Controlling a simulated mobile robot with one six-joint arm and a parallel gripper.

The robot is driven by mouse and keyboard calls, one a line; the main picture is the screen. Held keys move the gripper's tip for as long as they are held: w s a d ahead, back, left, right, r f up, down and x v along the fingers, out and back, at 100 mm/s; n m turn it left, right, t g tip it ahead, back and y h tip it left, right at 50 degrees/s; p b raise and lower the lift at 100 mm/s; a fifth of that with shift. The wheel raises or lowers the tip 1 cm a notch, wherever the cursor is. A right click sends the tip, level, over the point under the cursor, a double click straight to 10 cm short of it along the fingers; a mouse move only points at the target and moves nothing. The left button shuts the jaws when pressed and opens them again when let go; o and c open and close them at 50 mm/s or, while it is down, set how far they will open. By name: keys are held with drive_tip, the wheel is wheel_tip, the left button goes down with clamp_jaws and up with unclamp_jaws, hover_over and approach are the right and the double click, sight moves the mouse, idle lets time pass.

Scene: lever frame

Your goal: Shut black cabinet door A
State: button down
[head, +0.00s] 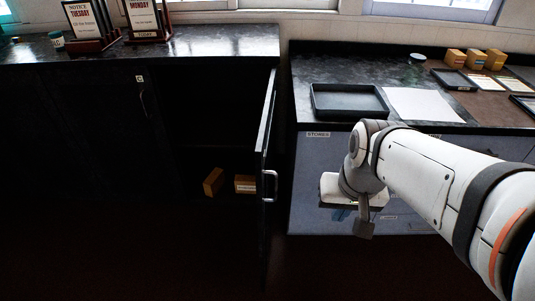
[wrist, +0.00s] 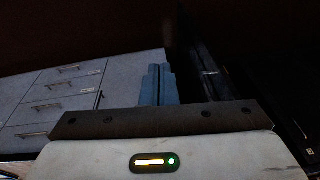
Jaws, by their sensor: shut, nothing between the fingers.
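A black cabinet door (head: 264,150) stands open at the right end of the black cabinet (head: 60,130), swung outward and seen nearly edge-on. Its silver handle (head: 270,185) faces right. No letter on this door can be read. My gripper (head: 363,228) is to the right of the open door, apart from it, in front of the grey drawers. In the wrist view its blue-grey fingers (wrist: 158,85) are together with nothing between them. A dark panel with a pale handle (wrist: 210,73), probably the door, shows right of the fingers.
Two brown blocks (head: 213,182) lie inside the open cabinet. A closed door with a small label (head: 140,78) is at its left. Grey drawers (wrist: 60,95) stand beside the cabinet, with a black tray (head: 349,100) and paper on top. Dark floor lies in front.

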drive_tip(key=w+a+f+m+g+y+b, duration=0.1)
drive_tip(key=w+f+m+y+b, duration=0.3)
drive_tip(key=w+f+m+b, duration=0.6)
drive_tip(key=w+a+f+m+y+b, duration=0.1)
drive_tip(key=w+f+m+y+b, duration=0.4)
drive_tip(key=f, duration=1)
drive_tip(key=w+a+f+m, duration=0.1)
drive_tip(key=w+a+f, duration=0.1)
drive_tip(key=a, duration=0.3)
drive_tip(key=w+a+f+m+b, duration=0.1)
drive_tip(key=w+a+f+m, duration=0.1)
drive_tip(key=a+f, duration=0.2)
drive_tip(key=shift+w+a+f, duration=0.3)
drive_tip(key=shift+a, duration=0.45)
